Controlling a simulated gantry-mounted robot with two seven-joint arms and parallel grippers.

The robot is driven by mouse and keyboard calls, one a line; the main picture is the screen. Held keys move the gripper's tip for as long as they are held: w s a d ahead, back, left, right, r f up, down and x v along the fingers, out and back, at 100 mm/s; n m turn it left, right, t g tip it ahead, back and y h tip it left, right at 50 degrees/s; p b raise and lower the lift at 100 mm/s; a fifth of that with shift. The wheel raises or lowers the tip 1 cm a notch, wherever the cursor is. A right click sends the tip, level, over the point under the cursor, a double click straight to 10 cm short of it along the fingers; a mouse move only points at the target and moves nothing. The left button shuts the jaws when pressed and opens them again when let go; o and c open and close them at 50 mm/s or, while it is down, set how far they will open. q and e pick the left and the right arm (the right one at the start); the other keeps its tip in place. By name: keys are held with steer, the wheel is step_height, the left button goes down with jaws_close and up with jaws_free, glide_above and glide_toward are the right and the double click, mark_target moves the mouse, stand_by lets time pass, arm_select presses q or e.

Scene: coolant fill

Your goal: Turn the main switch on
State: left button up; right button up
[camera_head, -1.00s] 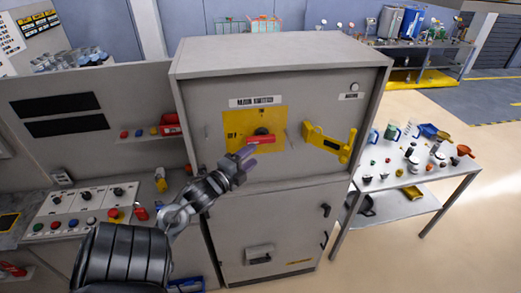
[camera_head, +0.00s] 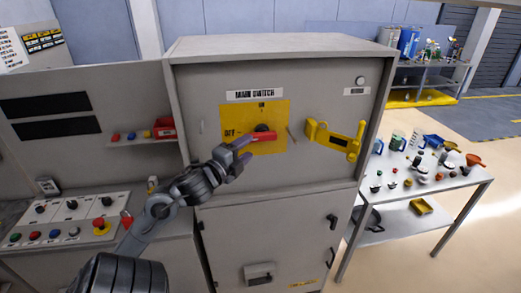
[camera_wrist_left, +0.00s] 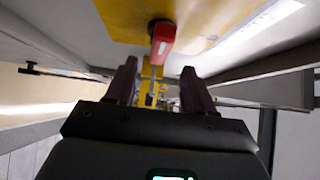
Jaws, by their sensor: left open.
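The main switch is a red handle (camera_head: 262,136) on a dark hub, mounted on a yellow plate (camera_head: 282,113) under a "MAIN SWITCH" label. "ON" is marked at the plate's top and "OFF" at its left. The handle lies roughly level in the head view. My left gripper (camera_head: 242,151) is open just below the handle. In the left wrist view its two fingers (camera_wrist_left: 157,85) stand apart with nothing between them, and the red handle (camera_wrist_left: 162,42) shows beyond and above them. My right gripper is not in view.
A yellow bracket (camera_head: 335,139) sticks out from the cabinet right of the plate. A control panel (camera_head: 75,218) with buttons is at the left. A table with many small items (camera_head: 425,175) stands at the right.

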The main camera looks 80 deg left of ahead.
mark_target(258, 139)
arm_select(q)
steer(key=b+x, duration=0.1)
steer(key=x, duration=0.7)
steer(key=shift+w, duration=0.1)
